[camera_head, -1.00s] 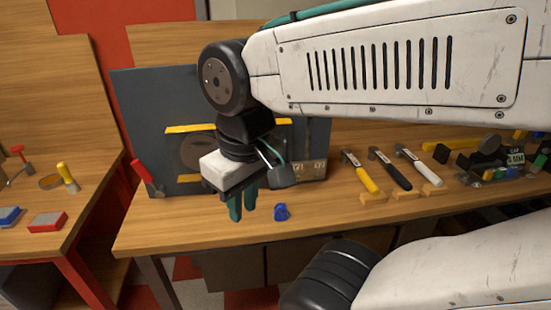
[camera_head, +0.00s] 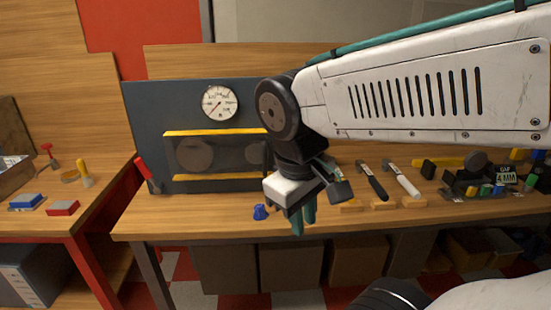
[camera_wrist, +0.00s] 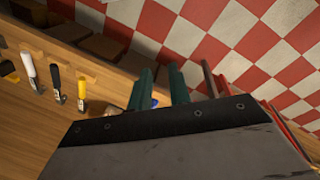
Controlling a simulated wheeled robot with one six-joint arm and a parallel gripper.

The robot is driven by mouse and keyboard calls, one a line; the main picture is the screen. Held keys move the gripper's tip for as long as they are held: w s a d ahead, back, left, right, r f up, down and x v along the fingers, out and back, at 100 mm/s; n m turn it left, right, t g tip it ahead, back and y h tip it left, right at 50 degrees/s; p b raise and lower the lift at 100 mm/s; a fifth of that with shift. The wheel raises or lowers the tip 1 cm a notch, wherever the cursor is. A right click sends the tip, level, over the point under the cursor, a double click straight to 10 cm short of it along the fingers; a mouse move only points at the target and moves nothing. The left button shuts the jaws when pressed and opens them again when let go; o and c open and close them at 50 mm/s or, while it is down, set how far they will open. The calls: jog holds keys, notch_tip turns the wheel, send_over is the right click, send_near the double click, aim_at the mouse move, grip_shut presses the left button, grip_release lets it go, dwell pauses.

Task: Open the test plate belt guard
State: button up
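The test plate (camera_head: 140,110) is a dark grey upright board at the back of the bench. Its belt guard (camera_head: 220,156) is a dark see-through panel between two yellow strips, with round pulley shapes behind it. The guard looks closed over them; its right end is hidden behind my arm. My gripper (camera_head: 303,218) hangs in front of and right of the guard, above the bench's front edge, fingers down. Its teal fingers also show in the wrist view (camera_wrist: 160,88), apart with nothing between them. The wrist view does not show the guard.
A dial gauge (camera_head: 220,103) sits above the guard. A red-handled tool (camera_head: 147,172) leans at the plate's left edge. A small blue object (camera_head: 260,212) lies left of my gripper. Hammers (camera_head: 402,178) and clutter fill the bench's right side. The bench front below the guard is mostly clear.

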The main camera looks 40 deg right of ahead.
aim_at(265, 171)
jog(key=w+d+f+n+g+h, duration=0.2)
jog(key=w+d+n+h, duration=0.9)
jog(key=w, duration=0.4)
jog(key=w+f+n+t+h, duration=0.1)
jog(key=w+f+n+t, duration=0.15)
jog(key=w, duration=0.25)
jog(key=w+a+f+n+t+h, duration=0.1)
jog(key=w+f+n+t+h, duration=0.1)
jog(key=w+n+t, duration=0.3)
jog(key=w+f+n+t+h, duration=0.1)
jog(key=w+f+n, duration=0.15)
jog(key=w, duration=0.35)
jog(key=shift+n, duration=0.3)
jog(key=x, duration=0.7)
jog(key=shift+w+r, duration=0.15)
jog(key=shift+w, duration=0.05)
grip_shut()
